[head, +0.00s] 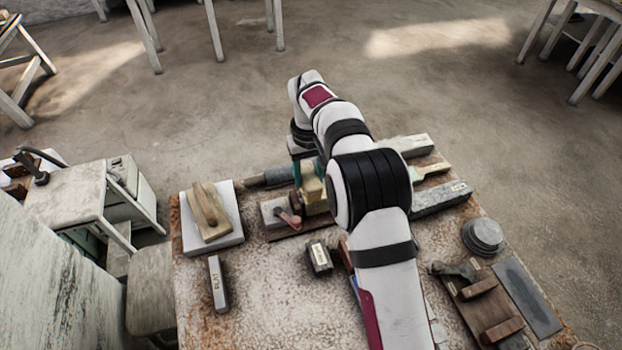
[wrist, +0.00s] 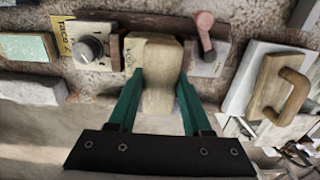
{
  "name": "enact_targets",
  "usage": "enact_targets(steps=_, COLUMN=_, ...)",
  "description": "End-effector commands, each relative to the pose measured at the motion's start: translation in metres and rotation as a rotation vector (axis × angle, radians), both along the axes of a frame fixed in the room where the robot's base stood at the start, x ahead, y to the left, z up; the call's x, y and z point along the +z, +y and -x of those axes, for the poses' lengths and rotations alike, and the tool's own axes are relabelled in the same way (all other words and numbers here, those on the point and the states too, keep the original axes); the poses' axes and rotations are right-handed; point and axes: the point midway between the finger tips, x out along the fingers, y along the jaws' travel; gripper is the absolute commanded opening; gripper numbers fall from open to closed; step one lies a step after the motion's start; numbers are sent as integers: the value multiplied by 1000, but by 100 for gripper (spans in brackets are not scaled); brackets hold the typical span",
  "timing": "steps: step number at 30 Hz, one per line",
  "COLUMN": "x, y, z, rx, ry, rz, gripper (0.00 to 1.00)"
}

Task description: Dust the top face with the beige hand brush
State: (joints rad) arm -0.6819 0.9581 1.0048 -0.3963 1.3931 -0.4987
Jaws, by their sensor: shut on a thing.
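My gripper (wrist: 160,76) has its two green fingers closed on the sides of a beige, waisted block with a small label on its left side, which looks like the beige hand brush (wrist: 156,56). The block's bristles, if any, are hidden below it. In the head view the gripper (head: 307,172) points down at the block (head: 313,192), partly hidden by my arm. The block is over or on a dark board (head: 285,232) that carries a grey piece (head: 270,212) and a red lever (head: 289,218). I cannot tell whether the block touches what is beneath it.
A wooden float (head: 208,212) lies on a white slab (head: 188,236) at the left. A labelled grey bar (head: 217,282) and a small dark block (head: 319,256) lie nearer. Grey bars (head: 441,198), a round grey weight (head: 483,236) and a wooden rack (head: 478,305) stand right.

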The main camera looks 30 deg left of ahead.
Motion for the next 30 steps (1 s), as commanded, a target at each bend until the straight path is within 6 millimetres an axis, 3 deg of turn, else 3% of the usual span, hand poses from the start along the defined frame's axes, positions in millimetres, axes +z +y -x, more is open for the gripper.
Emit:
enact_targets(steps=5, x=-1, y=-1, z=1, rx=0, ry=0, rz=0, gripper=5)
enact_targets(steps=22, x=0, y=-30, z=30, rx=1, ry=0, rz=0, gripper=5)
enact_targets(steps=30, x=-1, y=-31, z=31, rx=0, ry=-1, rz=-1, gripper=5)
